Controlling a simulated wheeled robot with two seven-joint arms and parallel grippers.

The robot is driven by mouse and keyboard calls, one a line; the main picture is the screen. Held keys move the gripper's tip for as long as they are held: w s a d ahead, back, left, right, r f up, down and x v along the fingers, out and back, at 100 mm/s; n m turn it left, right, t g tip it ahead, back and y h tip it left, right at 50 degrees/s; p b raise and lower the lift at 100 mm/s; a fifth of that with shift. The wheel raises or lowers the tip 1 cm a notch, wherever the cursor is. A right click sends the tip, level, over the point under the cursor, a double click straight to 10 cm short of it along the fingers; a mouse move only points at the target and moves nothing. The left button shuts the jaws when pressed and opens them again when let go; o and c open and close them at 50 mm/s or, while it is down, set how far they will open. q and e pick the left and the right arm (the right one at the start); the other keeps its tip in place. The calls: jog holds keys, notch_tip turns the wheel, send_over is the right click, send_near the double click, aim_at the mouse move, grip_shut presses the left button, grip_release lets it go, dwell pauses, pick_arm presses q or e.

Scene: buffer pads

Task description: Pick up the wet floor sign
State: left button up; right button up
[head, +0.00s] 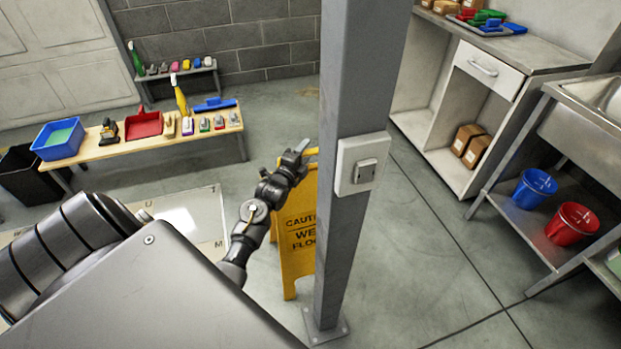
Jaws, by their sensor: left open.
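The yellow wet floor sign (297,236) stands upright on the floor in the middle of the head view. Its right part is hidden behind a grey post, and its front shows part of the words "CAUTION" and "WET FLOOR". My left gripper (303,153) is open at the top of the sign, close to its upper edge. I cannot tell whether a finger touches the sign or whether the sign's top lies between the fingers. My right gripper is not in view.
A grey post (357,90) with a switch box (362,163) stands just right of my left gripper. A wooden bench (150,140) with cleaning tools is at the back left. A shelf with a blue bucket (534,189) and red bucket (572,223) is at right.

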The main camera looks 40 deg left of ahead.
pick_arm(q)
jog(key=shift+w+a, duration=0.1)
jog(key=shift+w, duration=0.25)
grip_shut()
dwell(1.2)
jog(key=shift+r, duration=0.1)
